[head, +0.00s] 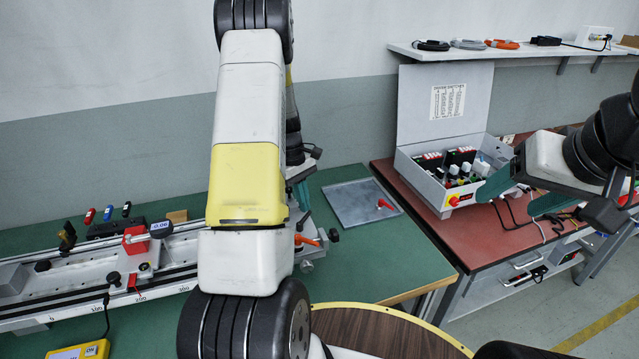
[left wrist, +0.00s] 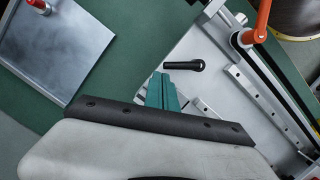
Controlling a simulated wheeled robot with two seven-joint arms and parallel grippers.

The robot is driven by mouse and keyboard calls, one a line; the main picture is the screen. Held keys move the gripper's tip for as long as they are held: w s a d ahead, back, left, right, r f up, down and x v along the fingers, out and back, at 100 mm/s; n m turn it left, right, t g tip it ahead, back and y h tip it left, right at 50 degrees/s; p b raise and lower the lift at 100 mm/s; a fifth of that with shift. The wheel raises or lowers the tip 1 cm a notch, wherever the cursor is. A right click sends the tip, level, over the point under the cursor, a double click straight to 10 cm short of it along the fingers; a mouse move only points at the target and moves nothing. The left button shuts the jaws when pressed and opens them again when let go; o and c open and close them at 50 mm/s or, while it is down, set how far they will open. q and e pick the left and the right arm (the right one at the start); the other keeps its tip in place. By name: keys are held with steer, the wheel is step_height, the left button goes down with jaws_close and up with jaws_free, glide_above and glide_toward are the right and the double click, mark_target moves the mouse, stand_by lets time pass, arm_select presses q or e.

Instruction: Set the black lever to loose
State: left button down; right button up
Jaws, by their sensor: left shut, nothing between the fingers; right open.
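The black lever (left wrist: 185,65) shows in the left wrist view as a short bar with a round end, lying on the light grey metal part of the gantry fixture (left wrist: 190,50). My left gripper (left wrist: 161,80) is shut and empty. Its teal fingertips appear close beside the lever's free end, and I cannot tell whether they touch it. In the head view, my left arm covers much of this area, and the teal fingers (head: 302,195) show beside the forearm. My right gripper (head: 515,195) is open and empty at the right, in front of the grey control box.
An orange lever (left wrist: 256,25) stands close to the black one. A grey tray (head: 352,203) with a red-handled item lies on the green table (head: 400,255). The open control box (head: 440,180) stands on the red table (head: 480,235). A round wooden top (head: 380,333) is at the front.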

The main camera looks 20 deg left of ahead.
arm_select(q)
steer(key=shift+d+m, duration=0.4)
steer(key=shift+m, duration=0.2)
stand_by(0.3)
steer(key=s+d+m+g+y, duration=0.1)
steer(key=s+d+m+y, duration=0.2)
steer(key=m, duration=1.2)
steer(key=shift+s+d, duration=0.8)
steer(key=shift+d, duration=1.1)
steer(key=shift+y, duration=0.3)
steer(key=v, duration=0.8)
steer(key=shift+w, duration=0.15)
